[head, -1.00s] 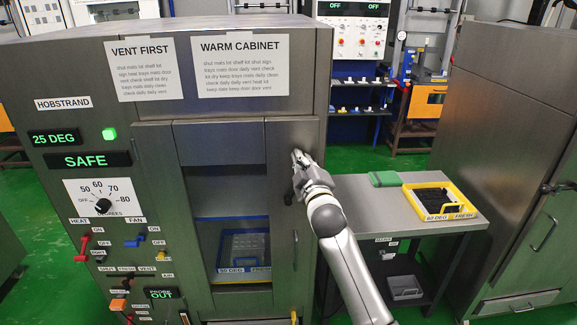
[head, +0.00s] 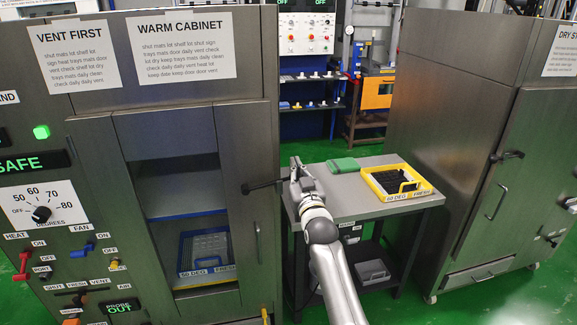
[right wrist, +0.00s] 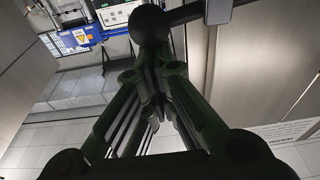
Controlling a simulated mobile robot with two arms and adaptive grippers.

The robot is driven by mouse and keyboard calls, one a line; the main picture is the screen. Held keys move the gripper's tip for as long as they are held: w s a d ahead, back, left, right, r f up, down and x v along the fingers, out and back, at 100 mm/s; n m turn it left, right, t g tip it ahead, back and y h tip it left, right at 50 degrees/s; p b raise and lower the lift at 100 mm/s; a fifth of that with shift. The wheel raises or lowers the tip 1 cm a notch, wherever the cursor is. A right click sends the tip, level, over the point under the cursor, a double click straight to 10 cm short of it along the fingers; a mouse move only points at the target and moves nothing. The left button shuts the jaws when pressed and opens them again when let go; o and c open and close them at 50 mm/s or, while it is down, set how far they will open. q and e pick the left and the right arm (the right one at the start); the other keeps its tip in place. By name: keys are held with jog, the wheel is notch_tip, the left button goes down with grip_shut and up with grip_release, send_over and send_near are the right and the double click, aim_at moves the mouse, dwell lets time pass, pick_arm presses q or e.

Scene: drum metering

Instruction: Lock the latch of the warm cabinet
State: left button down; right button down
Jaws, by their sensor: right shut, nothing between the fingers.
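The warm cabinet (head: 200,95) stands at the left of the head view with its windowed door (head: 248,150) closed. Its latch (head: 262,186) is a dark lever at the door's right edge, lying nearly level and pointing right. My right gripper (head: 296,166) is at the lever's outer end, which it partly hides. In the right wrist view, the lever's round knob (right wrist: 150,22) and bar (right wrist: 200,13) lie just beyond the fingertips (right wrist: 154,72). The fingers are shut and empty; whether they touch the knob I cannot tell. My left gripper is out of view.
A side table (head: 350,209) right of the cabinet holds a green cloth (head: 343,165) and a yellow tray (head: 425,190) of dark pieces. Another steel cabinet (head: 450,110) stands at the right. Inside the warm cabinet is a blue tray (head: 183,250). Green floor shows between.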

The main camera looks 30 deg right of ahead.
jog(key=shift+s+d+f+m+h+b, duration=0.1)
jog(key=shift+d+f+m+h+b, duration=0.15)
jog(key=shift+f+m, duration=0.5)
jog(key=shift+s+d+f+m+h+b, duration=0.15)
jog(key=shift+f+m+b, duration=0.15)
jog(key=shift+f+m, duration=0.4)
jog(key=shift+f, duration=0.15)
jog(key=shift+w, duration=0.1)
notch_tip(320, 180, up, 5)
jog(key=p, duration=0.4)
jog(key=b+v, duration=0.3)
jog(key=v, duration=0.6)
jog(key=shift+s+d+f, duration=0.25)
jog(key=shift+s, duration=0.05)
